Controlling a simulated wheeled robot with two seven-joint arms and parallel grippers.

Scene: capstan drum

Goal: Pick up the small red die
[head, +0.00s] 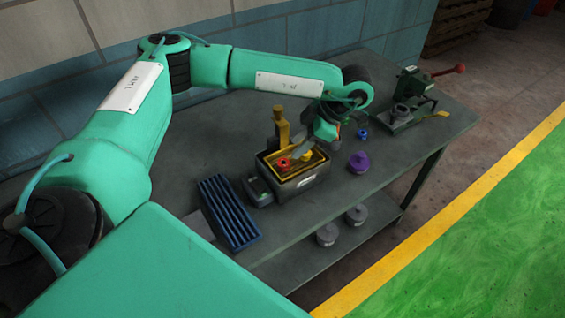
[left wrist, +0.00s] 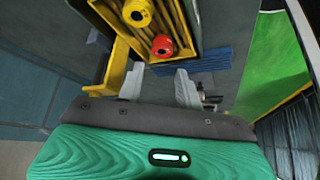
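The small red die (head: 283,164) is a round red piece with a dark hole. It sits in a yellow-lined tray (head: 309,178) on the bench, near a yellow die (head: 306,155). The left wrist view also shows the red die (left wrist: 163,46), with the yellow die (left wrist: 138,12) beyond it. My right gripper is not in view.
A yellow upright (head: 281,127) stands behind the tray. A purple piece (head: 359,162) and a small blue piece (head: 363,134) are to the right. A blue ribbed rack (head: 229,212) lies to the left. A green device with a red-knobbed handle (head: 415,82) stands at the far right.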

